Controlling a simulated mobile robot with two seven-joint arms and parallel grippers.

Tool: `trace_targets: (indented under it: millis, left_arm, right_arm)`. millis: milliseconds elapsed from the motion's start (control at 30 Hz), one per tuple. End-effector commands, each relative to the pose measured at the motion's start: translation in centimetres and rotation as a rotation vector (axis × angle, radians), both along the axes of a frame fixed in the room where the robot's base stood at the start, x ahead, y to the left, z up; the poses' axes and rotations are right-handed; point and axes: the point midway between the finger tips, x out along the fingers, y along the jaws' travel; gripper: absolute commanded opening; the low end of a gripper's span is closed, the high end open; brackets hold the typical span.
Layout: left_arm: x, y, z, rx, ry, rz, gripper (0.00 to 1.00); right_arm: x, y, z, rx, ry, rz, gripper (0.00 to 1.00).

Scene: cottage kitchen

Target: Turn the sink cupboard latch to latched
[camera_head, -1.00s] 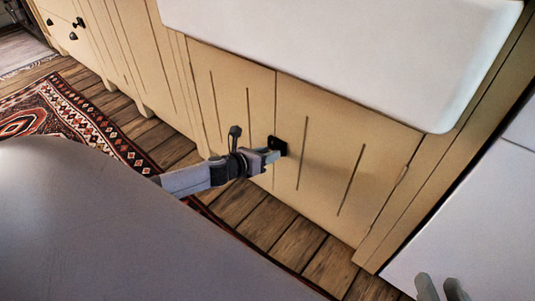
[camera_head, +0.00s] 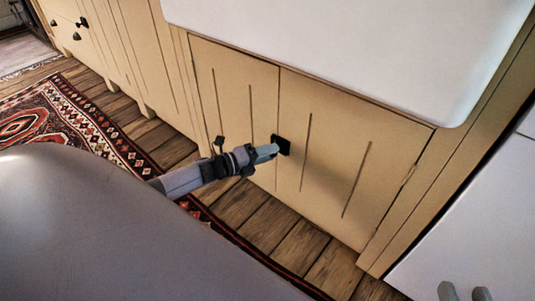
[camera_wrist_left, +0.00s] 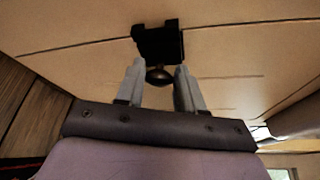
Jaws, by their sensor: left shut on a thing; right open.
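The sink cupboard latch is a small black plate (camera_head: 284,146) with a dark round knob, on the cream doors below the white sink, near the seam between them. In the left wrist view the plate (camera_wrist_left: 160,42) is at the top and the knob (camera_wrist_left: 159,75) sits between the fingertips. My left gripper (camera_head: 268,152) is shut on the knob, its fingers pointing at the door. In the head view the fingers hide the knob. I cannot tell the latch's state from its plate. My right gripper (camera_head: 465,292) is open and empty at the bottom right edge.
The white sink (camera_head: 330,50) overhangs the cupboard doors (camera_head: 330,165). A patterned red rug (camera_head: 60,130) lies on the wooden floor (camera_head: 270,235) at left. A white appliance or cabinet (camera_head: 480,225) stands at right. More cream cupboards with dark knobs stand at upper left.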

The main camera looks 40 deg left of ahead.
Motion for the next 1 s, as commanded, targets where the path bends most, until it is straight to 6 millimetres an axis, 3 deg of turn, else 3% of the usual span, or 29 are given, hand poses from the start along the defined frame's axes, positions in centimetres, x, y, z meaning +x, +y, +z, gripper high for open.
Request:
trace_targets:
  millis: [500,1000]
  left_arm:
    - [0.06,0.03,-0.44,-0.334,0.027,0.0,0.07]
    - [0.02,0.01,-0.52,-0.396,0.032,0.0,0.07]
  right_arm:
    - [-0.02,-0.02,-0.32,-0.002,0.008,-0.001,0.43]
    - [-0.03,-0.01,-0.43,-0.002,0.012,0.0,0.43]
